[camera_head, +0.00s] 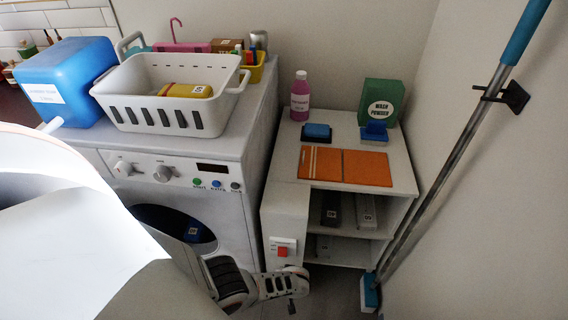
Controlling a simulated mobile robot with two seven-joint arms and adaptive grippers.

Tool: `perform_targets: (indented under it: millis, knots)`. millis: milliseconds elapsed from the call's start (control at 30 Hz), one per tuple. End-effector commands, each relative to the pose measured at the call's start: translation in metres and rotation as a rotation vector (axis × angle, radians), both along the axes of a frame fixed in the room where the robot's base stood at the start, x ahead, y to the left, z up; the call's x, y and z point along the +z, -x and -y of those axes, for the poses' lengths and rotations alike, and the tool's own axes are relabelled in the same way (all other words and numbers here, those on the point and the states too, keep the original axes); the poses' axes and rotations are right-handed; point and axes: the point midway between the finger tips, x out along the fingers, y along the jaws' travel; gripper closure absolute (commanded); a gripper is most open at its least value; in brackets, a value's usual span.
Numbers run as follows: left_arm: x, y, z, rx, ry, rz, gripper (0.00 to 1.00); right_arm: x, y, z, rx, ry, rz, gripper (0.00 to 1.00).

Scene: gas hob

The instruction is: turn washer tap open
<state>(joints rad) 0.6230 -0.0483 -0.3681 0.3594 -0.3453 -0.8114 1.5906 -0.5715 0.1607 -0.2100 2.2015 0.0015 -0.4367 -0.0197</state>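No tap can be made out for certain. A white plate with a red square part (282,252) is on the front of the white side cabinet, right of the washer. The white washer (224,215) stands at left, its round door partly hidden by my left arm. My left gripper (266,288) is low in the picture, just below the red part, in front of the gap between washer and cabinet. Its fingers are seen at an angle, so I cannot tell how far apart they are. A small dark piece shows below it. My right gripper is not in view.
A white basket (172,108) and a blue container (65,84) stand on the washer. The cabinet top holds a pink bottle (300,97), a green washing powder box (382,103) and an orange board (344,166). A mop (440,160) leans at right.

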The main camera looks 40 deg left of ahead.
Motion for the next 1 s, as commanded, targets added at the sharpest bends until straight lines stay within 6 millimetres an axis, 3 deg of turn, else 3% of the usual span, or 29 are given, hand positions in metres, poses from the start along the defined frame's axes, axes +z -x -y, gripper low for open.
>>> perform_targets:
  millis: [533,567,633,1000]
  knots:
    - [0.0005,0.0003,0.0022,0.002,-0.020,-0.014,0.90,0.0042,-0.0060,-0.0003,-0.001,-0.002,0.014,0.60]
    - [0.0005,0.0003,0.0022,0.001,-0.020,-0.014,0.66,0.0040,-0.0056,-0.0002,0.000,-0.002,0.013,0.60]
    - [0.0006,0.0001,0.0018,0.001,-0.020,-0.014,0.51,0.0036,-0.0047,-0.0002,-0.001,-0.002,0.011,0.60]
    - [0.0010,-0.0002,0.0005,0.000,-0.022,-0.013,0.51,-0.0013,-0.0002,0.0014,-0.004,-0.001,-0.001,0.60]
